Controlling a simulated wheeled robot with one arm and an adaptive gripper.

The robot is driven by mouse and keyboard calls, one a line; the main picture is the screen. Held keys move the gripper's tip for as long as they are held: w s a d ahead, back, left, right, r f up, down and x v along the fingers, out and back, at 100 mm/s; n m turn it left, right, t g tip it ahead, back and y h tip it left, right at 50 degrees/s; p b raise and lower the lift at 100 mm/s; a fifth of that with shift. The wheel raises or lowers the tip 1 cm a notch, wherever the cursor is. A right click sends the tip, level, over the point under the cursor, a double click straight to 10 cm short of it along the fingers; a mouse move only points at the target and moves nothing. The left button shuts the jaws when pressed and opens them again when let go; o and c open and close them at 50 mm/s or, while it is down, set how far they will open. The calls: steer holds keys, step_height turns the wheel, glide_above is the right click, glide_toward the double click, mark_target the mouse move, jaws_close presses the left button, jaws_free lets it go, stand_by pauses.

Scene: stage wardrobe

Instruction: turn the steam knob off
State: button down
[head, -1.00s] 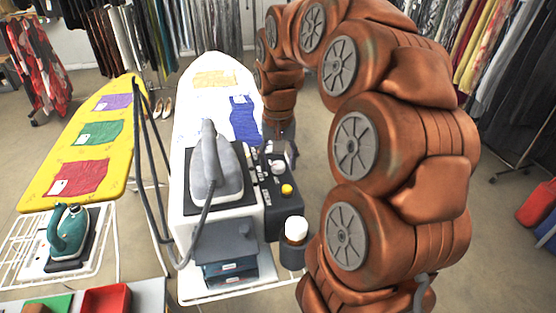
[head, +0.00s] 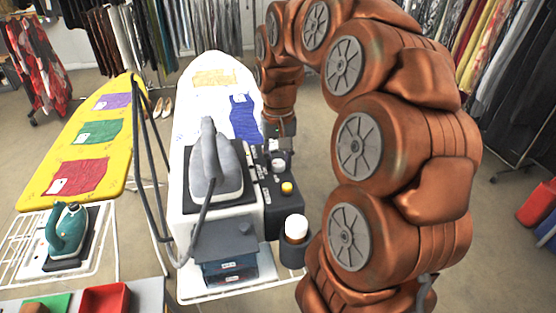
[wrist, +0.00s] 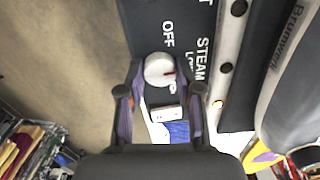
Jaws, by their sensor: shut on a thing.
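The steam knob (wrist: 159,69) is a round white knob with a red mark, on a dark panel (wrist: 155,22) lettered OFF, STEAM and LO. In the wrist view its red mark points right, towards the LO lettering, and OFF stands above the knob. My gripper (wrist: 160,91) has one finger on each side of the knob and is shut on it. In the head view, the knob (head: 278,165) sits on the dark control box beside the iron, and my gripper (head: 279,148) is at its far side, its fingertips hard to make out.
A grey iron (head: 214,165) rests left of the control box, with its hose rising beside it. A yellow button (head: 287,187) and a white-capped bottle (head: 296,228) are nearer. A white ironing board (head: 208,80) lies behind; a yellow board (head: 62,150) stands left.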

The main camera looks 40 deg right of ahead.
mark_target(278, 163)
steer(key=n+b, duration=0.2)
steer(key=n, duration=1)
steer(key=shift+n, duration=0.4)
stand_by(0.3)
steer(key=c, duration=0.8)
jaws_free()
steer(key=shift+o, duration=0.2)
steer(key=shift+r, duration=0.1)
step_height(278, 163, up, 12)
stand_by(0.3)
